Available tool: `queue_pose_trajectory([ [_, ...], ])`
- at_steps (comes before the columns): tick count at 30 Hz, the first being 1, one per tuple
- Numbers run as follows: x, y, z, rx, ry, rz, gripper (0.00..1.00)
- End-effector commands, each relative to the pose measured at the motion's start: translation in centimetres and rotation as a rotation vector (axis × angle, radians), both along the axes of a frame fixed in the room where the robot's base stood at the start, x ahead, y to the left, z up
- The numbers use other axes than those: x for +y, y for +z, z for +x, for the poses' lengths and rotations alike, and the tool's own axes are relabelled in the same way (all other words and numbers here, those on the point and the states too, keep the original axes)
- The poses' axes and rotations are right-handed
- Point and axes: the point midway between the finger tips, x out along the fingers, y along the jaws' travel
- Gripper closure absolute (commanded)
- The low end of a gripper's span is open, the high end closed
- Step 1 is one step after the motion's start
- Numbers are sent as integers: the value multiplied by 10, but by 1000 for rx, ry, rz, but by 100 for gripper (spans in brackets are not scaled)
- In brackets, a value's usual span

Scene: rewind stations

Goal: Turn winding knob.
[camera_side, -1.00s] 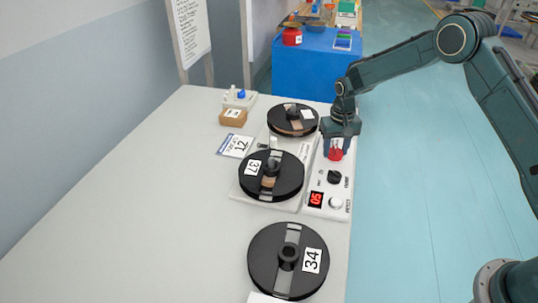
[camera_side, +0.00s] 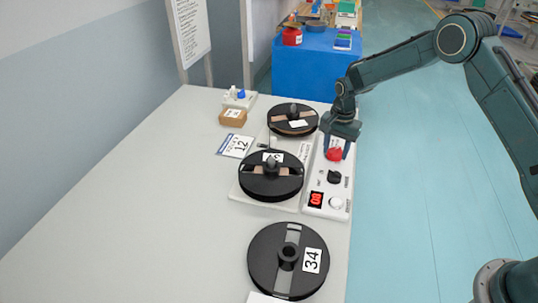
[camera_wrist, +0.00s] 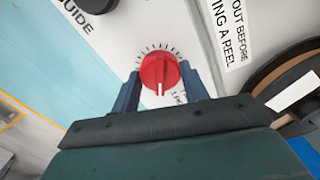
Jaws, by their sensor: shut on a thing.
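The winding knob (camera_side: 335,154) is red and round, with a white pointer line, on the white control panel (camera_side: 312,189). In the wrist view the knob (camera_wrist: 158,71) sits inside a ring of tick marks. My gripper (camera_side: 336,148) is over the panel from above, its two fingers one on each side of the knob, shut on it. In the wrist view my gripper (camera_wrist: 162,84) shows its blue fingers at the knob's left and right sides. The reel at the back (camera_side: 293,126) and the reel in front of it (camera_side: 271,188) sit on the winder beside the panel.
A loose reel marked 34 (camera_side: 265,262) lies nearer on the table. A small cardboard box (camera_side: 233,118) stands at the back left. The left of the table is clear.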

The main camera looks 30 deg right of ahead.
Motion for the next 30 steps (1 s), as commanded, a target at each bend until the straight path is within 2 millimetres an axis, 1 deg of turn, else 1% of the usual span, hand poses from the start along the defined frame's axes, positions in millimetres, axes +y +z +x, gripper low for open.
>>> queue_pose_trajectory([
  [13, 0, 1, 1, -2, -15, 0, 78],
  [14, 0, 1, 1, -2, -15, 0, 54],
  [15, 0, 1, 1, -2, -15, 0, 46],
  [17, 0, 1, 0, -1, -15, 0, 34],
  [26, 0, 1, 0, -1, -14, 0, 34],
  [30, 0, 4, 0, -1, -14, 0, 34],
])
